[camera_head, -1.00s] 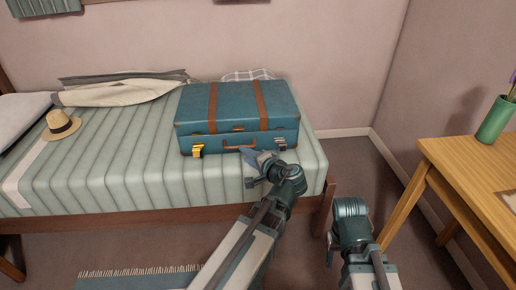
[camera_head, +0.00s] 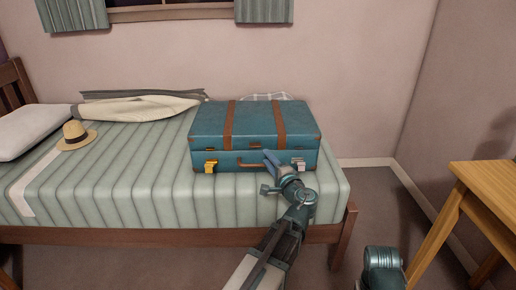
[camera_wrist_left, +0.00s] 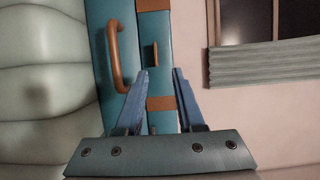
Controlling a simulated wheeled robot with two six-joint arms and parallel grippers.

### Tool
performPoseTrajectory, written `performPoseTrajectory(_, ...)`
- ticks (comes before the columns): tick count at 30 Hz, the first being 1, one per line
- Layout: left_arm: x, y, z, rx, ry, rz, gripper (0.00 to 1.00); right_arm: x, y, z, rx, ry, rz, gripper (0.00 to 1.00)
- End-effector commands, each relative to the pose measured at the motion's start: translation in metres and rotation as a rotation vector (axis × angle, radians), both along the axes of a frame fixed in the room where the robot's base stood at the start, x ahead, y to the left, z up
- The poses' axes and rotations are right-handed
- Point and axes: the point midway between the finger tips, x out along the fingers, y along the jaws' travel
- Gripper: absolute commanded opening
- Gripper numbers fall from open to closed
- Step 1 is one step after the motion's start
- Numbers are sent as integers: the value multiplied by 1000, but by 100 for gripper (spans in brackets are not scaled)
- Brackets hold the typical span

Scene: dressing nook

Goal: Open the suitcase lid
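The blue suitcase (camera_head: 255,120) with brown straps lies on the bed, its lid down. Its brown handle (camera_head: 250,164) is on the front, between a gold latch (camera_head: 211,166) at the left and a paler latch (camera_head: 298,164) at the right. I cannot tell whether the latches are undone. My left gripper (camera_head: 269,160) is at the suitcase front, right of the handle. In the left wrist view its fingers (camera_wrist_left: 160,88) are apart with nothing held between them. A small brown tab (camera_wrist_left: 155,55) on the lid edge lies just beyond them. My right gripper is out of view.
The bed (camera_head: 100,185) carries a straw hat (camera_head: 76,135), a pillow (camera_head: 28,130) and a cream garment (camera_head: 140,108) left of the suitcase. A wooden table (camera_head: 490,185) stands at the right. The wall is behind the suitcase.

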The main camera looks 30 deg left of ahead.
Motion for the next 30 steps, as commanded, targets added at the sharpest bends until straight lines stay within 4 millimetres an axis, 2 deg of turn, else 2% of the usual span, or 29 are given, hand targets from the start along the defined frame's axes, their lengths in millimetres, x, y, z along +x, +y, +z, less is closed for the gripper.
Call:
performPoseTrajectory(1,9,11,0,0,0,4,38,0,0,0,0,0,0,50)
performPoseTrajectory(6,29,37,0,-1,1,3,38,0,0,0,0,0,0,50)
performPoseTrajectory(12,45,60,0,-1,1,2,38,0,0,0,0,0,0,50)
performPoseTrajectory(18,52,70,0,-1,1,1,38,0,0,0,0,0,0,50)
performPoseTrajectory(28,52,71,0,-1,1,0,38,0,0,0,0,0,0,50)
performPoseTrajectory(30,53,71,0,-1,1,0,25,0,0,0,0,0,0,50)
